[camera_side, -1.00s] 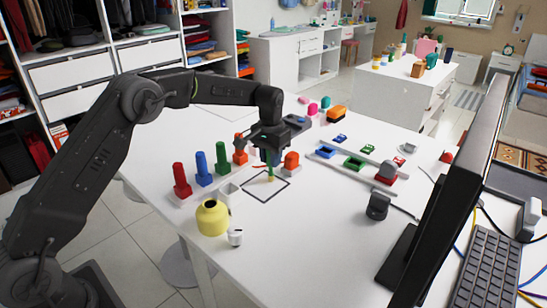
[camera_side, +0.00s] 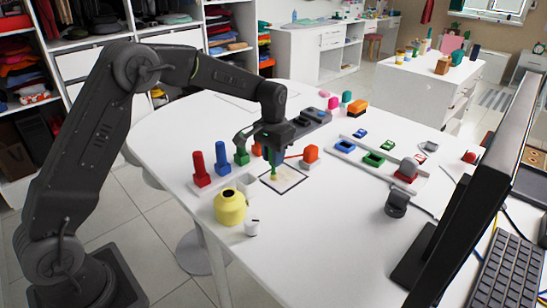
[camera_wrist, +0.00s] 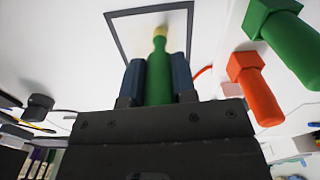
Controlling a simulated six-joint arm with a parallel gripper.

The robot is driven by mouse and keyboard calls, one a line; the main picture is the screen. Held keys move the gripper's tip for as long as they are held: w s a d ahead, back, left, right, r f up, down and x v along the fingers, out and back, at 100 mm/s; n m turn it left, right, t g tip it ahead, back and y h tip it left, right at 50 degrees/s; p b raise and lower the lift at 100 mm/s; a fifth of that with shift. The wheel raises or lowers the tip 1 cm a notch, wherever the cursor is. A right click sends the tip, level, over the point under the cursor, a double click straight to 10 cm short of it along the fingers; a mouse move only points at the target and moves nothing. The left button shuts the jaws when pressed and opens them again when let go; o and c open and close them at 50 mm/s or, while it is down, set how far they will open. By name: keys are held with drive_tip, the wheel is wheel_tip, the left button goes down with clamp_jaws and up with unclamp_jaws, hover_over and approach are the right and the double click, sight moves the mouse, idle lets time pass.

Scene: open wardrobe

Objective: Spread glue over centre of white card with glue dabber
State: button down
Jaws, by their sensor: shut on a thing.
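My gripper (camera_side: 272,138) is shut on the green glue dabber (camera_side: 272,160) and holds it roughly upright over the white card. The dabber also shows between the fingers in the wrist view (camera_wrist: 159,75), with its yellowish tip at the far end. The white card (camera_side: 291,184) lies on the table and has a dark square outline; it also shows in the wrist view (camera_wrist: 128,35). The tip is over the inside of the outline, at or very close to the surface; I cannot tell contact for sure. A pale beige patch shows on the card beside the tip.
Red (camera_side: 200,165), blue (camera_side: 222,158) and green handled blocks stand left of the card. A yellow pot (camera_side: 229,207) and small white cup (camera_side: 252,227) are in front. A monitor (camera_side: 480,190) borders the right.

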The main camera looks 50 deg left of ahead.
drive_tip(key=shift+w, duration=3.1)
drive_tip(key=shift+w+r, duration=0.2)
drive_tip(key=shift+r, duration=0.1)
wheel_tip(320, 180, up, 8)
drive_tip(key=shift+f, duration=0.25)
drive_tip(key=shift+s, duration=0.1)
drive_tip(key=c, duration=1.4)
unclamp_jaws()
drive_tip(key=shift+c, duration=0.2)
clamp_jaws()
